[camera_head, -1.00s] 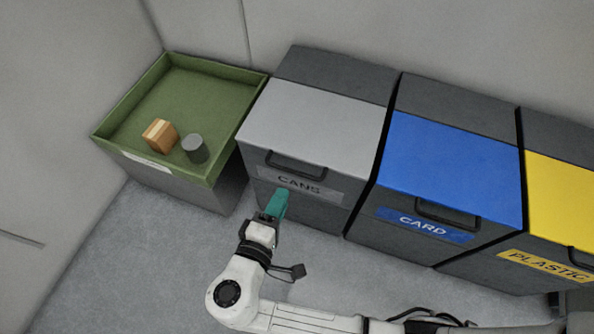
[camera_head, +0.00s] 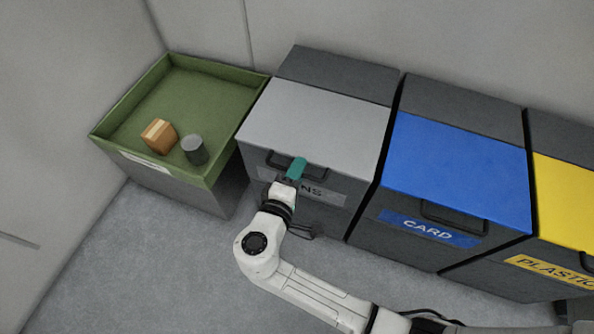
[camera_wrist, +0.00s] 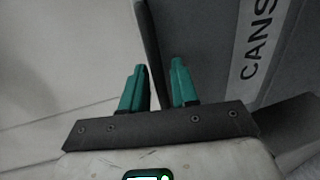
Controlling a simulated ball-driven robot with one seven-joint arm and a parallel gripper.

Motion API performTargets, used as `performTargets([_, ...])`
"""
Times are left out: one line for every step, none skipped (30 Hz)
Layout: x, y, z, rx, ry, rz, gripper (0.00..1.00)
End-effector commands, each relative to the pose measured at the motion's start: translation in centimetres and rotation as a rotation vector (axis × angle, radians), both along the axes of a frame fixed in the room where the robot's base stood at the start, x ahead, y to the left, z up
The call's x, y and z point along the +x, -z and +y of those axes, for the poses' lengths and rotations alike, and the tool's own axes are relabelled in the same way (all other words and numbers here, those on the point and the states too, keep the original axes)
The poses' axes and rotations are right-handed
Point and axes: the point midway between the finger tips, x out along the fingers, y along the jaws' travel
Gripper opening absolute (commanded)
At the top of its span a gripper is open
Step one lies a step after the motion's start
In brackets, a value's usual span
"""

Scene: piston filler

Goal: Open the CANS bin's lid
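The CANS bin has a closed light grey lid (camera_head: 318,125) with a dark handle (camera_head: 274,160) on its front edge. Its label (camera_head: 326,193) is partly hidden by my gripper. My gripper (camera_head: 296,167) is at the handle, with its teal fingers over the middle of it. In the wrist view, the fingers (camera_wrist: 157,85) are apart, and a dark bar (camera_wrist: 149,45), which looks like the handle, runs into the gap between them. I cannot tell whether either finger touches it. The CANS label (camera_wrist: 260,40) shows at the right there.
A green tray (camera_head: 124,109) with a cardboard box (camera_head: 159,135) and a grey can (camera_head: 195,150) stands left of the CANS bin. The blue-lidded CARD bin (camera_head: 455,160) and yellow-lidded PLASTIC bin (camera_head: 565,205) stand to the right. The floor in front is clear at left.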

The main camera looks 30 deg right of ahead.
Motion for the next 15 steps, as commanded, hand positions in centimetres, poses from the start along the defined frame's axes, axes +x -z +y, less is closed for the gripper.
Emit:
performTargets([-0.01, 0.01, 0.01, 0.000, 0.000, 0.000, 0.25])
performTargets([-0.01, 0.01, 0.02, 0.000, 0.000, 0.000, 0.22])
performTargets([-0.01, 0.01, 0.02, 0.000, 0.000, 0.000, 0.19])
performTargets([-0.01, 0.01, 0.02, 0.000, 0.000, 0.000, 0.16])
performTargets([-0.01, 0.01, 0.02, 0.000, 0.000, 0.000, 0.13])
performTargets([-0.02, 0.00, 0.03, 0.000, 0.000, 0.000, 0.09])
performTargets([-0.02, 0.01, 0.03, 0.000, 0.000, 0.000, 0.06])
performTargets([-0.02, 0.01, 0.03, 0.000, 0.000, 0.000, 0.03])
performTargets([-0.02, 0.01, 0.03, 0.000, 0.000, 0.000, 0.00])
performTargets([-0.03, 0.01, 0.03, 0.000, 0.000, 0.000, 0.00])
performTargets([-0.03, 0.02, 0.04, 0.000, 0.000, 0.000, 0.00])
performTargets([-0.03, 0.02, 0.04, 0.000, 0.000, 0.000, 0.00])
performTargets([-0.03, 0.02, 0.04, 0.000, 0.000, 0.000, 0.00])
performTargets([-0.03, 0.02, 0.04, 0.000, 0.000, 0.000, 0.00])
performTargets([-0.03, 0.02, 0.04, 0.000, 0.000, 0.000, 0.00])
